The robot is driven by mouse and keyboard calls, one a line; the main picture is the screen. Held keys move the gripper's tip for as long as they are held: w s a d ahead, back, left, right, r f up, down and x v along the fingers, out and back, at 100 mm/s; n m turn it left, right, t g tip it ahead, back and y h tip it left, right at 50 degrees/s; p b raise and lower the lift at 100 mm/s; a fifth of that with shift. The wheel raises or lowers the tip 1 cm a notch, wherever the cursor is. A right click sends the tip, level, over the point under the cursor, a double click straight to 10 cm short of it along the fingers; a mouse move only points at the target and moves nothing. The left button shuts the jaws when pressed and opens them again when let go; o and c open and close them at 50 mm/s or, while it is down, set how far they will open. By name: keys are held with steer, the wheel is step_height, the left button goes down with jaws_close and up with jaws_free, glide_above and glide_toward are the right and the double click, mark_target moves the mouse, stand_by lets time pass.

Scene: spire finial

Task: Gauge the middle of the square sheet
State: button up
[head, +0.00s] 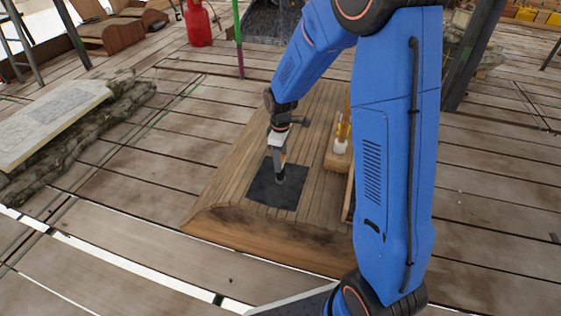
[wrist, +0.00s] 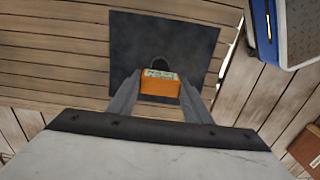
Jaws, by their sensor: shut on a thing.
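The square sheet (head: 262,190) is dark grey and lies flat on a plank-built wooden platform. It also fills the upper middle of the wrist view (wrist: 190,45). My gripper (head: 280,150) is over the sheet, pointing down. In the wrist view its two fingers (wrist: 160,95) are shut on an orange gauge (wrist: 160,88) with a small pale label or display on top. A dark round part shows just beyond the gauge.
The wooden platform (head: 220,170) slopes around the sheet. To its right a wooden box (head: 336,164) stands near a white cup (head: 340,147) holding yellow items. A red gas cylinder (head: 198,24) stands at the back. A stone slab (head: 50,122) lies at left.

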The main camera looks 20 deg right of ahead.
steer(key=shift+r, duration=1.9)
steer(key=shift+f, duration=0.2)
steer(key=shift+f, duration=2.2)
steer(key=o, duration=1.3)
steer(key=shift+c, duration=0.2)
